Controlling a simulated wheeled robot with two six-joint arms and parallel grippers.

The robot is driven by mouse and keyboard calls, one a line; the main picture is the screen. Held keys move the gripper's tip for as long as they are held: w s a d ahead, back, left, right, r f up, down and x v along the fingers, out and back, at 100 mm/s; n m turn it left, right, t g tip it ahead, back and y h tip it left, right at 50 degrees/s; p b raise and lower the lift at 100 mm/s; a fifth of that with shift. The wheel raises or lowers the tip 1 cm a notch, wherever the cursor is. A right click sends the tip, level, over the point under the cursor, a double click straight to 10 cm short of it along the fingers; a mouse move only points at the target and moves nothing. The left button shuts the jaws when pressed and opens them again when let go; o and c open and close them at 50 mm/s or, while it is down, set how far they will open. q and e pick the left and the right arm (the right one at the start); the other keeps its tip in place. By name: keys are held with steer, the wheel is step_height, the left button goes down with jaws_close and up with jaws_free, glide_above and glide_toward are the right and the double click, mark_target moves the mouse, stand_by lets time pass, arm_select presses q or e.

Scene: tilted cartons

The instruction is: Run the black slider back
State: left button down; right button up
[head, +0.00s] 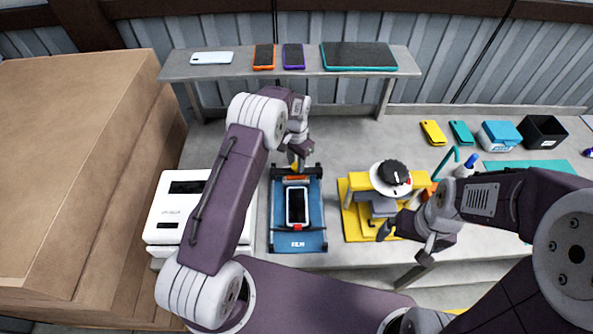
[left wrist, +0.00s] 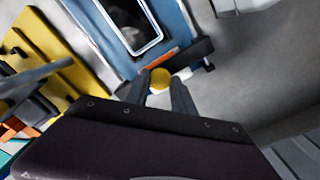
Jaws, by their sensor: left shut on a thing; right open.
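The blue film device (head: 312,237) lies on the table with a phone (head: 297,204) on its bed. The black slider (head: 311,171) is a bar across the device's far end, beyond the phone. It also shows in the left wrist view (left wrist: 198,53), with a yellow knob (left wrist: 160,78) and an orange strip beside it. My left gripper (head: 294,162) is at the slider, its fingers shut on the yellow knob (left wrist: 160,88). My right gripper (head: 406,241) is open and empty, in front of the yellow stand.
A white machine (head: 180,222) stands left of the device. A yellow stand (head: 357,225) with a round white-and-black head is on its right. A shelf (head: 222,72) with phones and a tablet runs behind. Cartons (head: 70,190) are stacked at far left.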

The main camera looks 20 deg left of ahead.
arm_select(q)
steer(key=shift+w+a, duration=0.15)
steer(key=shift+w, duration=0.3)
steer(key=shift+w+a, duration=0.15)
steer(key=shift+w, duration=0.4)
steer(key=shift+r, duration=0.15)
steer(key=c, duration=1.1)
jaws_free()
steer(key=shift+o, duration=0.2)
step_height(320, 180, up, 9)
steer(key=b, duration=0.2)
steer(key=shift+b, duration=0.3)
